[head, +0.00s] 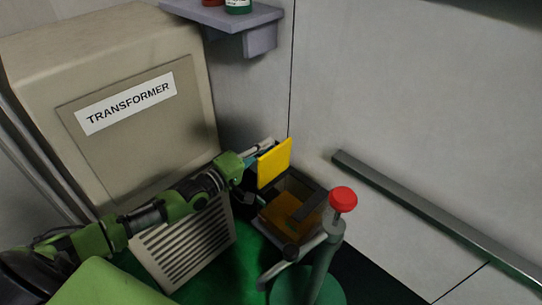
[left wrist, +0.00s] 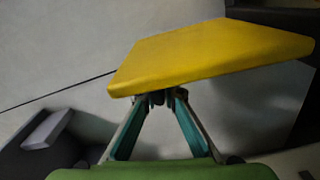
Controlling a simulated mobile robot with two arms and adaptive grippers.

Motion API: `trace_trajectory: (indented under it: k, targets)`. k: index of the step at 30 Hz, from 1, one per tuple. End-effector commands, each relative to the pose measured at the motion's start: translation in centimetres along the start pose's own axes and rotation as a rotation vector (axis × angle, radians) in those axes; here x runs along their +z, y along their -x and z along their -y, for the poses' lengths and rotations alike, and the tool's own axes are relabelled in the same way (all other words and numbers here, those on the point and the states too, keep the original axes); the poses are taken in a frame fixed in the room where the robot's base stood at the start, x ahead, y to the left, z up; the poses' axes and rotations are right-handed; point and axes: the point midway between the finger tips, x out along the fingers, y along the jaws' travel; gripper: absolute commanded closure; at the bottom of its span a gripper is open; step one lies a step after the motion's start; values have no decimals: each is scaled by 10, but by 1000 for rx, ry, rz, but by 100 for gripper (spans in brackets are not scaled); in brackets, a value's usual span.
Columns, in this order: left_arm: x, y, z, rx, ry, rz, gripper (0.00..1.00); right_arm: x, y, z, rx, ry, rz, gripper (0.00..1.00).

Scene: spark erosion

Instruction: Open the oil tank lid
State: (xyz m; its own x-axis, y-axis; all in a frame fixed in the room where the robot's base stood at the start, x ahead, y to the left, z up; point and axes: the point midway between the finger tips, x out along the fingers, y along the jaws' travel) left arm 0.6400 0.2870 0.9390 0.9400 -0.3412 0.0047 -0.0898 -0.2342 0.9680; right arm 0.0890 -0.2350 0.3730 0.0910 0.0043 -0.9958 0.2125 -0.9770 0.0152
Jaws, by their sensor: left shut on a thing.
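The oil tank lid (head: 274,163) is a flat yellow plate. It stands raised, close to upright, at the back left edge of the dark oil tank (head: 308,186). The tank is uncovered, and an orange-brown surface shows inside it. My left gripper (head: 260,152) is shut on the lid from its left side. In the left wrist view, the teal fingers (left wrist: 160,98) close together at the lower edge of the yellow lid (left wrist: 210,55). The exact contact is partly hidden behind the lid in the head view. My right gripper is not in view.
A beige transformer cabinet (head: 150,150) stands left of the tank, close to my left arm. A grey-green post with a red knob (head: 343,199) stands in front of the tank at right. A metal rail (head: 430,212) runs along the wall. A shelf (head: 235,18) holds bottles above.

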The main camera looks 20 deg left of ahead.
Motion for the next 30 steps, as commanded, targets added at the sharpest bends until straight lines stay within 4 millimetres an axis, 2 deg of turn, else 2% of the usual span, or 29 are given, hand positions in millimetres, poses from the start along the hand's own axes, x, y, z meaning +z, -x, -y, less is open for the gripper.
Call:
trace_trajectory:
  k: [1, 9, 28, 30]
  targets:
    - [-1, 0, 6, -1, 27, 1, 100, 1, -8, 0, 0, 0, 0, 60]
    - [-8, 0, 12, -1, 66, 0, 100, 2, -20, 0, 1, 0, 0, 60]
    - [-9, 0, 14, -3, 64, 0, 100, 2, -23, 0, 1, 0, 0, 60]
    - [-9, 0, 14, -3, 65, 1, 77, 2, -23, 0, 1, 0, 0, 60]
